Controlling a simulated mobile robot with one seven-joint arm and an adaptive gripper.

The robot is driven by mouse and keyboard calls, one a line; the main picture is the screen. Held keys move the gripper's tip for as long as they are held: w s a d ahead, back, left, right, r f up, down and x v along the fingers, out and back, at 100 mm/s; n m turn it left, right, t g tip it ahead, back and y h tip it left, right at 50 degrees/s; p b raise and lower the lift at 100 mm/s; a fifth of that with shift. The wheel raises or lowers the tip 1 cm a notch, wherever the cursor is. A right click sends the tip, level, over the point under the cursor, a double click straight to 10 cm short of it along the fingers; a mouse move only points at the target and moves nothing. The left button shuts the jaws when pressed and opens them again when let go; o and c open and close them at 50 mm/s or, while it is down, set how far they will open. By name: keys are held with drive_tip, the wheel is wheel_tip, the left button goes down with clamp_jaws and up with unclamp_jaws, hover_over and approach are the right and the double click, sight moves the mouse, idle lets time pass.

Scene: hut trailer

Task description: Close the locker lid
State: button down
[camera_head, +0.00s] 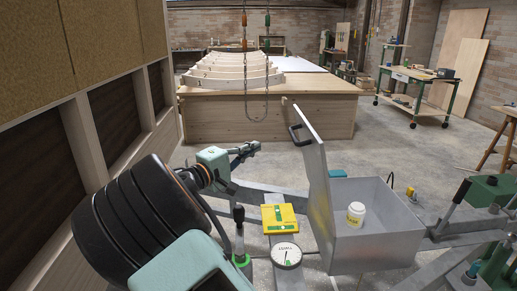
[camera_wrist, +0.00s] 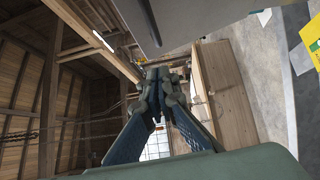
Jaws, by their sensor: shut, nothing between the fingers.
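The locker is a grey metal box (camera_head: 372,240) at the lower right of the head view. Its lid (camera_head: 318,190) stands open, roughly upright along the box's left side. A black handle (camera_head: 298,135) sits near the lid's top edge. A white jar with a yellow label (camera_head: 355,214) stands inside the box. My gripper (camera_head: 252,147) is shut and empty, left of the lid and apart from it, about level with the handle. In the wrist view its closed fingers (camera_wrist: 163,78) point away, and a grey panel, which seems to be the lid (camera_wrist: 190,15), fills the top.
A yellow plate with a green level (camera_head: 279,217) and a round white dial (camera_head: 286,255) sit on the frame left of the locker. Green machine parts (camera_head: 490,190) stand at the right. A wooden workbench (camera_head: 270,112) lies beyond, and a wooden wall runs along the left.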

drive_tip(key=w+d, duration=0.5)
drive_tip(key=d, duration=0.4)
drive_tip(key=shift+w+d+r, duration=0.15)
drive_tip(key=shift+d+r, duration=0.1)
